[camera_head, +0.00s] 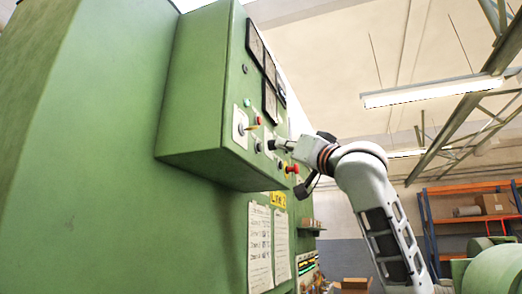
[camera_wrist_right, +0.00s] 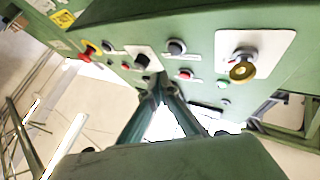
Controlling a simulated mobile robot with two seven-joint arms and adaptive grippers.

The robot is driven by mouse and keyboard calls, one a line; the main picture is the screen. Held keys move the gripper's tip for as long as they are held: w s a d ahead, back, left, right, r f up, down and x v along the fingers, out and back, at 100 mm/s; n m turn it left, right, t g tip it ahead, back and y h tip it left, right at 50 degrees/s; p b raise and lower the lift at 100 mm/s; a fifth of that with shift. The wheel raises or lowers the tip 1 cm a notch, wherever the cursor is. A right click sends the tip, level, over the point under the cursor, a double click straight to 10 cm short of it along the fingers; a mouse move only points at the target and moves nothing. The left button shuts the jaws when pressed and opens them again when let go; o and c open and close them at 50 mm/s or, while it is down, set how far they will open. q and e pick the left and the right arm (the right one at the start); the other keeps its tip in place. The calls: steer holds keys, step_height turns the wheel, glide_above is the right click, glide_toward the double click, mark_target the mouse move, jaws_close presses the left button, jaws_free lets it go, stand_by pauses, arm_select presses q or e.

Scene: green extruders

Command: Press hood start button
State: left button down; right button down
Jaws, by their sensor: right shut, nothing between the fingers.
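The green control box (camera_head: 205,100) carries the panel of buttons and knobs. My right gripper (camera_head: 277,144) is shut and empty, its tips close to the panel face. The wrist view shows its fingertips (camera_wrist_right: 158,82) meeting just below a black switch on a white plate (camera_wrist_right: 143,61). A red button (camera_wrist_right: 185,74) sits just right of the tips, with a black knob (camera_wrist_right: 176,47) above it. The labels are too small to read, so I cannot tell which one is the hood start button. Contact with the panel cannot be told. My left gripper is out of view.
A red emergency knob (camera_head: 292,168) sticks out below my gripper; a brass-coloured knob (camera_wrist_right: 242,70) sits right in the wrist view. Paper sheets (camera_head: 260,245) hang below the box. Orange shelving (camera_head: 465,190) stands far right. Open air lies right of the panel.

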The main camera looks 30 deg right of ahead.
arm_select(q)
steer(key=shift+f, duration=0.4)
arm_select(e)
steer(key=shift+s+d, duration=0.7)
steer(key=shift+s, duration=0.15)
